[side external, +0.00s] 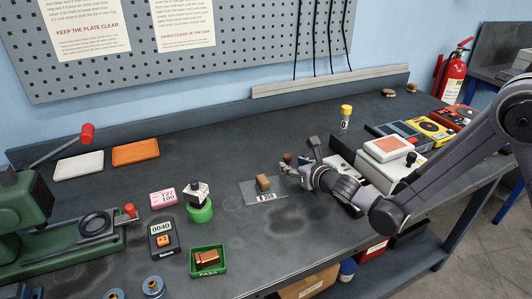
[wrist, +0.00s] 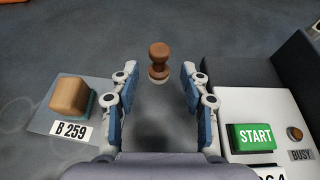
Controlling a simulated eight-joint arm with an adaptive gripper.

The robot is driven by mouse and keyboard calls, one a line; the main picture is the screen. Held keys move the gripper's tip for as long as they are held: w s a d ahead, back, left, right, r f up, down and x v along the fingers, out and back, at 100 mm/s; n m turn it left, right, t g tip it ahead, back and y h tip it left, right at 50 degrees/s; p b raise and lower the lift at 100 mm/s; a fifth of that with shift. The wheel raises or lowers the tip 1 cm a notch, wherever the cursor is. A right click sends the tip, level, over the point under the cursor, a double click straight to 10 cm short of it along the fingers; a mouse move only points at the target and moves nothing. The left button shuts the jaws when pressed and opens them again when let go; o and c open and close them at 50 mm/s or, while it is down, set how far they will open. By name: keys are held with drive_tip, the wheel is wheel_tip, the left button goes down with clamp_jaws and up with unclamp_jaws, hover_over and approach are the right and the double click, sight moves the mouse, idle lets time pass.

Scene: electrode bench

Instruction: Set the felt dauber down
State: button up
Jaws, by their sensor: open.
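In the wrist view my gripper (wrist: 160,76) is open, with one blue-padded finger on each side and a clear gap between each finger and the dauber. The dauber sits just past the fingertips, between their lines. Its lower part is hidden by the gripper in the side view.
A plate marked B 259 (wrist: 42,122) with a wooden-topped block (wrist: 70,96) lies to the left. A white box with a green START button (wrist: 252,137) stands close on the right. A green tray (side external: 208,272) and a small scale (side external: 162,250) stand further left.

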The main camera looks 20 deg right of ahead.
sight(288, 162)
drive_tip(key=shift+x, duration=1.6)
clamp_jaws()
drive_tip(key=shift+r, duration=0.2)
